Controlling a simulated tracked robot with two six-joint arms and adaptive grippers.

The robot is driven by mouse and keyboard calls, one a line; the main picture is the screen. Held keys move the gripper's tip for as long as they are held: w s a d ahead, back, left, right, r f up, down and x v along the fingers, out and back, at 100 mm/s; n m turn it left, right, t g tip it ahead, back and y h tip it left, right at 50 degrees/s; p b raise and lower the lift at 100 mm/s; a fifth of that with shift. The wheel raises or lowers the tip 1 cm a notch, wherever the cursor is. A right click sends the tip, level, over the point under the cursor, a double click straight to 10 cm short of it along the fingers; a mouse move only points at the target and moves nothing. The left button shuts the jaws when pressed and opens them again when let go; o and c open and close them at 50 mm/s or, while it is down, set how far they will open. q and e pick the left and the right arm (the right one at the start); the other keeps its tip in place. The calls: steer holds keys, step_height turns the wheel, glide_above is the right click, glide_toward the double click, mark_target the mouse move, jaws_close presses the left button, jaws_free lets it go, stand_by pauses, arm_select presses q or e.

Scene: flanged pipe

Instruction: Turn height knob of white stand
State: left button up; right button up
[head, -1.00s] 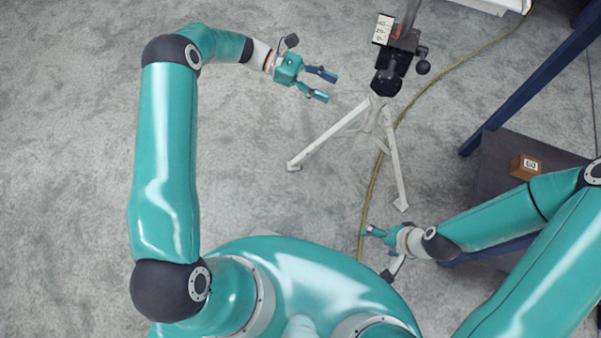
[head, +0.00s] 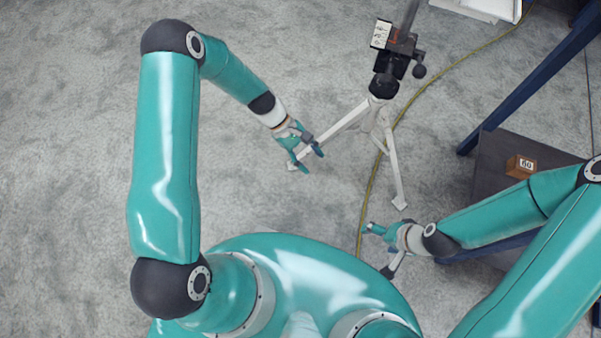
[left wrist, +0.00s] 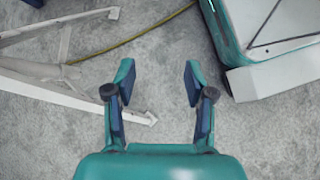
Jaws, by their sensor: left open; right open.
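The white stand (head: 344,130) stands on the grey carpet on spread legs, with a dark clamp head (head: 393,62) on top. A round black knob (head: 419,71) sticks out at the head's right side. My left gripper (head: 310,161) is open and empty, seen over the stand's left foot and well away from the knob. In the left wrist view the open left gripper (left wrist: 158,84) has only carpet between its fingers, with stand legs (left wrist: 62,85) at the left. My right gripper (head: 368,229) is open and empty, low and right of centre, below the stand's front foot.
A yellow cable (head: 455,65) runs over the floor behind the stand. A dark blue frame (head: 530,85) and a dark box (head: 490,165) with a small brown block marked 60 (head: 521,167) are at the right. Carpet on the left is clear.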

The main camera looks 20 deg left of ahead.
arm_select(q)
steer(key=shift+s+a+f+m+y+p, duration=0.15)
steer(key=shift+s+f+m+y, duration=0.2)
steer(key=shift+s+m, duration=0.35)
steer(key=shift+s+a+f+m+y+p, duration=0.1)
steer(key=shift+s+f+m+y, duration=0.25)
steer(key=shift+s, duration=0.7)
steer(key=shift+s+a+f+m+y+p, duration=0.15)
steer(key=shift+s+f+m+y, duration=0.15)
steer(key=shift+s+m, duration=0.4)
steer(key=shift+s+n, duration=0.1)
steer(key=shift+n, duration=0.15)
steer(key=shift+r, duration=0.1)
